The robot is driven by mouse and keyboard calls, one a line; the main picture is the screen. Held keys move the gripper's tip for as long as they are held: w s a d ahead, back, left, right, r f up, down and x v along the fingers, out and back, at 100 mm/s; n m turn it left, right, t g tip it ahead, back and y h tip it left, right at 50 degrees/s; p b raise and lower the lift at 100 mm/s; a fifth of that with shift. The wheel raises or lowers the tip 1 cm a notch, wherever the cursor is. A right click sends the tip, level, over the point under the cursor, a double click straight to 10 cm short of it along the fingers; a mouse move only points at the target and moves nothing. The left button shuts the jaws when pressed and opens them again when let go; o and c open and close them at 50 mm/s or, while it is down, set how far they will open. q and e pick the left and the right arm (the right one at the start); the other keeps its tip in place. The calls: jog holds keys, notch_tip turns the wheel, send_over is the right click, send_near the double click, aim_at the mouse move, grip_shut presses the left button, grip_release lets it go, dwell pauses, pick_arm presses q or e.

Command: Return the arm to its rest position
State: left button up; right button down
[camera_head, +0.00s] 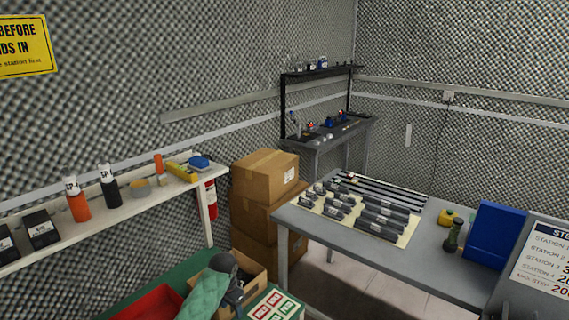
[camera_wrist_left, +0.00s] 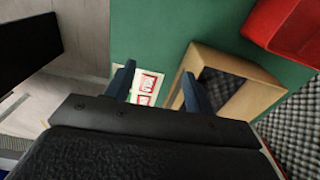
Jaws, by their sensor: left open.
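My left gripper (camera_head: 233,297) is at the bottom of the head view, at the end of my arm, pointing down over the green table. In the left wrist view its two dark blue fingers (camera_wrist_left: 158,85) stand apart with nothing held between them. A white card with red-framed prints (camera_wrist_left: 147,86) shows below and between the fingers. An open cardboard box (camera_wrist_left: 250,92) lies just beside the right finger in that view. My right gripper is not in view.
The green table (camera_wrist_left: 150,35) also carries a red bin (camera_wrist_left: 285,35). A white shelf (camera_head: 130,215) with bottles stands at left. Stacked cartons (camera_head: 265,175) and a grey table (camera_head: 440,255) with dark cylindrical parts (camera_head: 375,215) are beyond. Floor shows between the tables.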

pick_arm(q)
jog(key=s+d+f+n+t, duration=0.1)
jog(key=s+f, duration=0.1)
jog(key=s, duration=0.7)
jog(key=s+f+n, duration=0.1)
jog(key=s+f, duration=0.1)
jog(key=s, duration=0.8)
jog(key=s+a+r+n+t, duration=0.15)
jog(key=s+r, duration=0.25)
jog(key=s, duration=0.8)
jog(key=s+a+r+n+t, duration=0.1)
jog(key=s+a+r+n, duration=0.15)
jog(key=s, duration=0.85)
notch_tip(320, 180, down, 27)
jog(key=w+d+g, duration=0.1)
jog(key=w, duration=0.1)
jog(key=s+f, duration=0.4)
jog(key=f, duration=0.6)
jog(key=s+f+m+g, duration=0.1)
jog(key=s+f, duration=0.3)
jog(key=f, duration=0.7)
jog(key=shift+b, duration=0.3)
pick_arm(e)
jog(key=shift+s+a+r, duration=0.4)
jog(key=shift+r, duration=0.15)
pick_arm(q)
jog(key=shift+d, duration=0.1)
